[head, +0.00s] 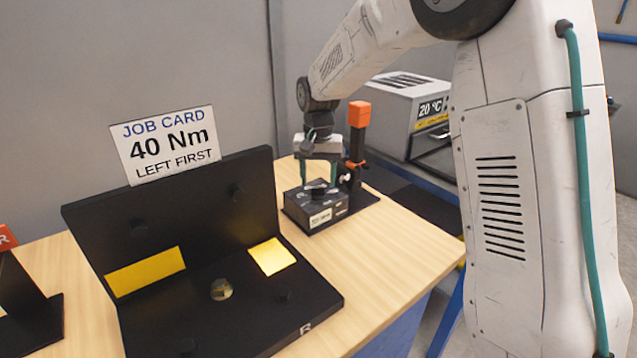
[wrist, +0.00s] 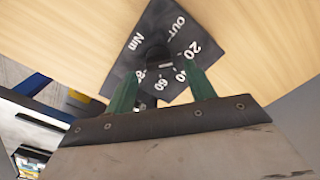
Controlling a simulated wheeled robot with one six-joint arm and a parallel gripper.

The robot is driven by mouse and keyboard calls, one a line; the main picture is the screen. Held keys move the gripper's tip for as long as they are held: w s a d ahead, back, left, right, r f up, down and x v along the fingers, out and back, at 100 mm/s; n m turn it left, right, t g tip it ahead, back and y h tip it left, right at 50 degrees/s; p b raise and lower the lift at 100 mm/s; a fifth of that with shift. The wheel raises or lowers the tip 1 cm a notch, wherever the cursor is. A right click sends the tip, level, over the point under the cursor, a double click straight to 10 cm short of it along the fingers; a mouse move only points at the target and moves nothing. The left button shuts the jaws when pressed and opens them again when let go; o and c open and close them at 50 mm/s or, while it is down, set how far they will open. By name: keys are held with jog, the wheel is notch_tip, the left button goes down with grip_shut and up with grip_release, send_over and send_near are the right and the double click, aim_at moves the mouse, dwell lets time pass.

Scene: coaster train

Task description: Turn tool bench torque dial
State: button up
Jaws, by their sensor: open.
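The torque dial (wrist: 157,53) is a dark round knob on a black face marked "Nm", "OUT", 20, 40, 60 and 80 in the wrist view. Its block, the dial unit (head: 325,209), sits on the wooden bench in the head view, with a white label on its front. My gripper (head: 318,182) points down over the dial unit with its green fingers apart. In the wrist view my gripper (wrist: 162,74) shows one finger on each side of the knob, with nothing seen held. I cannot tell whether the fingers touch the knob. The pointer setting is not readable.
A black post with an orange top (head: 359,114) stands close beside the dial unit. A job card (head: 168,145) reads "40 Nm LEFT FIRST" above a black stand (head: 190,218) with yellow patches. A grey box (head: 405,105) showing 20 °C stands behind. Bare wood (head: 400,240) lies in front.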

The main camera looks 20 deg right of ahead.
jog(key=shift+f, duration=1)
jog(key=c, duration=1)
jog(key=shift+n, duration=0.4)
jog(key=n, duration=0.3)
jog(key=shift+r+n, duration=0.1)
jog(key=shift+n, duration=0.3)
jog(key=n, duration=0.5)
jog(key=shift+a, duration=0.15)
jog(key=o, duration=1)
